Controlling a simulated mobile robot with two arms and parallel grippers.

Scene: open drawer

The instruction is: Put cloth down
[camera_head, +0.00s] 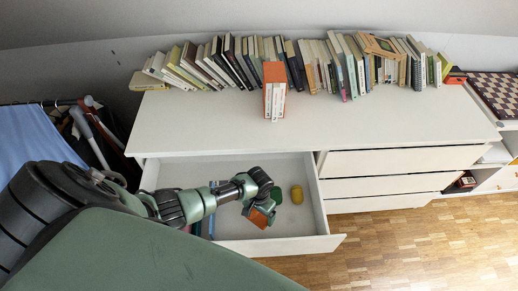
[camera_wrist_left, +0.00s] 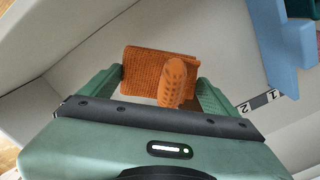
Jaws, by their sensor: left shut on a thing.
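An orange, ribbed cloth (camera_wrist_left: 142,72) lies between the fingers of my left gripper (camera_wrist_left: 160,88) in the left wrist view, and the gripper is shut on it. A narrow orange-brown upright piece with dark spots stands in front of it; I cannot tell whether it is part of the cloth. In the head view my left gripper (camera_head: 263,203) is over the open top drawer (camera_head: 292,165), with the orange cloth (camera_head: 259,218) at its tip. I cannot tell whether the cloth touches the drawer floor. My right gripper is not in view.
A yellow object (camera_head: 296,194) lies in the drawer, right of the gripper. Blue items (camera_head: 212,227) lie at its left, partly behind my arm. Books (camera_head: 232,62) line the back of the white dresser top (camera_head: 200,125); an orange-topped stack (camera_head: 275,88) stands ahead of them.

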